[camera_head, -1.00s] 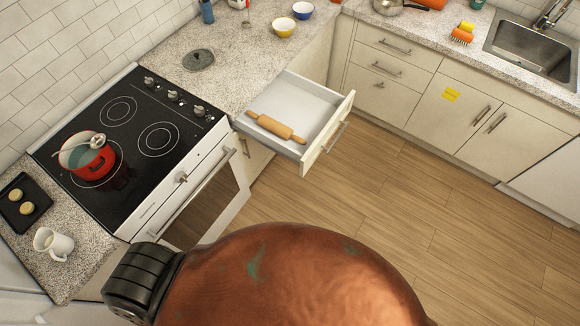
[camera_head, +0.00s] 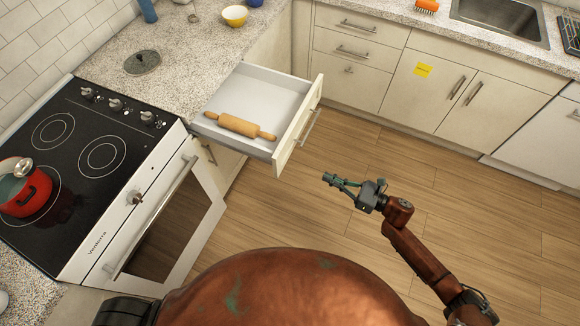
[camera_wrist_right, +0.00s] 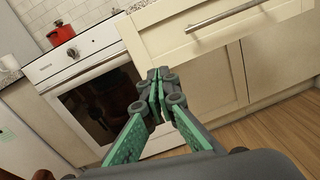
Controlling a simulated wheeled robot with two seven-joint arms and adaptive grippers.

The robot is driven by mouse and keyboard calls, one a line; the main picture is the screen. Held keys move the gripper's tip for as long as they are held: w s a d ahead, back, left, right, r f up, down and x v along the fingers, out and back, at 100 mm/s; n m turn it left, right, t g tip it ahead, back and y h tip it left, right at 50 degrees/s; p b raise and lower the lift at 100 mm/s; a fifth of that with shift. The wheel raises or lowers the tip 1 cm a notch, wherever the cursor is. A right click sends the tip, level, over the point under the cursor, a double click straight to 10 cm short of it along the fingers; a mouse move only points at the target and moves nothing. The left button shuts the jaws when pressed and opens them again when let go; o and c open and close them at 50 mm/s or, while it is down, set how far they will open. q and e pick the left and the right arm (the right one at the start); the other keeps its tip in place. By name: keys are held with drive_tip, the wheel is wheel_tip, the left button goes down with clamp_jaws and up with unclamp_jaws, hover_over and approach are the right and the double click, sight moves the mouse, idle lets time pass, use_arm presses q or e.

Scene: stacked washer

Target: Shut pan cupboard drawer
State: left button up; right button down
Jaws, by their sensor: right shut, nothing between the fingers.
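The drawer (camera_head: 298,128) under the counter, right of the stove, is pulled open and holds a wooden rolling pin (camera_head: 240,125). Its cream front carries a metal bar handle (camera_head: 310,127). My right gripper (camera_head: 328,178) is shut and empty, in front of the drawer and a little to its right, apart from it. In the right wrist view the shut fingers (camera_wrist_right: 157,75) point toward the cabinet, below the drawer front (camera_wrist_right: 190,35) and its handle (camera_wrist_right: 228,16). My left gripper is not in view.
The stove (camera_head: 100,150) with a red pot (camera_head: 25,190) stands left of the drawer. A pan lid (camera_head: 142,62) and a yellow bowl (camera_head: 235,15) are on the counter. Closed cabinets (camera_head: 440,90) line the back. The wooden floor (camera_head: 400,170) is clear.

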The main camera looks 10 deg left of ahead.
sight(281, 163)
drive_tip(key=w+a+n, duration=0.1)
drive_tip(key=a, duration=0.4)
drive_tip(key=w+a+r+g, duration=0.1)
drive_tip(key=a, duration=0.3)
drive_tip(key=w+a+n, duration=0.1)
drive_tip(key=a, duration=0.4)
drive_tip(key=shift+a+r+n+y, duration=0.15)
drive_tip(key=shift+a+n+y, duration=0.15)
drive_tip(key=shift+a+y, duration=0.1)
